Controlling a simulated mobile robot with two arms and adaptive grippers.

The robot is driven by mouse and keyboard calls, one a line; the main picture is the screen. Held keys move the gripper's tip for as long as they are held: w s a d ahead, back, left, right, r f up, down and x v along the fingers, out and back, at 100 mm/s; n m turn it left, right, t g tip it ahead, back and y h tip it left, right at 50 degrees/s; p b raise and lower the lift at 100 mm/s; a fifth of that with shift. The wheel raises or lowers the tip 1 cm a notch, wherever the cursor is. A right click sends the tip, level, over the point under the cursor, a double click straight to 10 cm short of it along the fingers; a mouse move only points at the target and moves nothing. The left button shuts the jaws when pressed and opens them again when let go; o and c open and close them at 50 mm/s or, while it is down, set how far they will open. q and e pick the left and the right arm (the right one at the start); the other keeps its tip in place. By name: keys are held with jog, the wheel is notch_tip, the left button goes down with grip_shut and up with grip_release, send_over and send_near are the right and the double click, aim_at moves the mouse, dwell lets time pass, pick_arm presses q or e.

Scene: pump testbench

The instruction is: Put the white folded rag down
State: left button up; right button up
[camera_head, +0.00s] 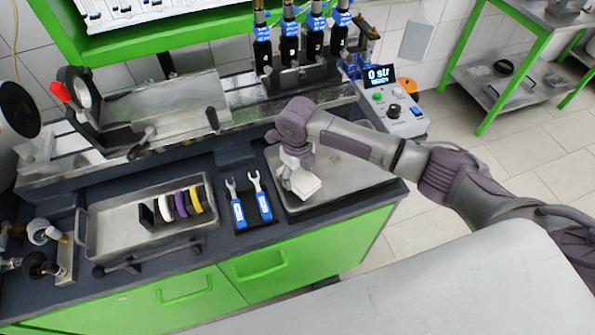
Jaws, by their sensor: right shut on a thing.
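The white folded rag (303,184) is a small pale block under my right gripper (294,168). My right arm reaches in from the right, and the gripper points down, shut on the rag. The rag is over the front left part of a shallow metal tray (357,181) on the bench. I cannot tell whether the rag touches the tray floor. The fingertips are partly hidden by the gripper body. My left gripper is not in view.
Two blue-handled wrenches (251,199) lie just left of the tray. Another tray (118,229) holds several coloured rings. A control box (393,104) with a display stands behind right. The right part of the metal tray is clear.

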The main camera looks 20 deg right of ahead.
aim_at(297, 175)
jog(key=shift+f+b, duration=0.3)
jog(key=shift+f, duration=0.3)
jog(key=o, duration=0.7)
jog(key=shift+o, duration=0.2)
jog(key=shift+r, duration=0.2)
notch_tip(297, 175, up, 13)
jog(key=b, duration=0.1)
